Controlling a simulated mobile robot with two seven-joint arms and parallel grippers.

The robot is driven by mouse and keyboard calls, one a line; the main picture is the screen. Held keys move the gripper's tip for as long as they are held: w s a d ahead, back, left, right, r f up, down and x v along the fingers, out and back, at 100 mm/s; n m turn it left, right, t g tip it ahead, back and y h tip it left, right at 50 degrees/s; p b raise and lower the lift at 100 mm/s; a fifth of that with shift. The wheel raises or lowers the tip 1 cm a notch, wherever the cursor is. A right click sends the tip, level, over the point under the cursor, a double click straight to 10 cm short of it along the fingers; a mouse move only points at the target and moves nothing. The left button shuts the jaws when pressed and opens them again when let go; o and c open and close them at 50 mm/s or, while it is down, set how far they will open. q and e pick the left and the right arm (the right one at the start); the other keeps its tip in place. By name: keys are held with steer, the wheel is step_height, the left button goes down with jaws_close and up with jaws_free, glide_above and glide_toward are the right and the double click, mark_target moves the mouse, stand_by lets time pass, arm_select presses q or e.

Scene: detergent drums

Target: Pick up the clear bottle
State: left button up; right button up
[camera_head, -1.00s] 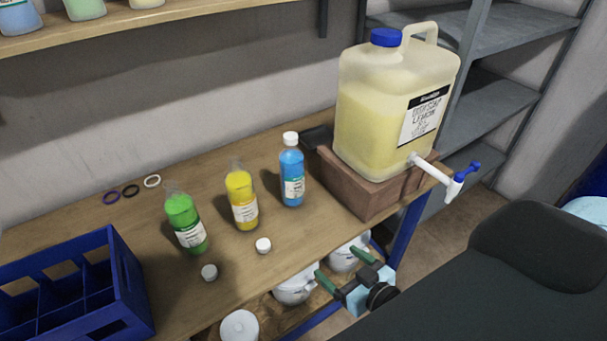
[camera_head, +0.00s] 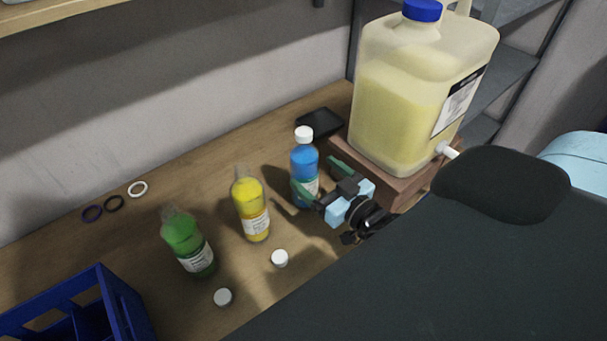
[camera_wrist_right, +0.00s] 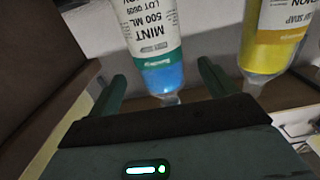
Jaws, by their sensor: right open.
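Three see-through bottles stand upright on the wooden bench, holding green (camera_head: 186,242), yellow (camera_head: 249,206) and blue (camera_head: 305,163) liquid. The blue one has a white cap; the other two are uncapped. I cannot tell which one is meant by the clear bottle. My right gripper (camera_head: 319,180) is open at the blue bottle's lower right, its fingers partly covering the label. In the right wrist view, the blue bottle (camera_wrist_right: 152,42) shows upside down, labelled MINT 500 ML, between and beyond the open fingers (camera_wrist_right: 161,78). I cannot tell whether they touch it. My left gripper is not in view.
A large jug (camera_head: 407,95) of yellow liquid stands on a brown block (camera_head: 402,186) right of the gripper. A blue crate (camera_head: 122,297) stands at left.

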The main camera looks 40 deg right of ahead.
steer(key=shift+w+a, duration=0.1)
steer(key=shift+w, duration=0.9)
steer(key=shift+w+a+f+p, duration=0.15)
steer(key=shift+w+f+p, duration=0.05)
steer(key=shift+w, duration=1)
steer(key=shift+w+a+f+p, duration=0.1)
steer(key=shift+w+f+p, duration=0.05)
steer(key=shift+w, duration=1)
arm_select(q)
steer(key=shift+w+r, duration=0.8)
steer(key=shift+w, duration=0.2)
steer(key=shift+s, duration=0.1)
arm_select(e)
steer(key=shift+c, duration=1.3)
steer(key=shift+r, duration=0.1)
steer(key=c, duration=1.2)
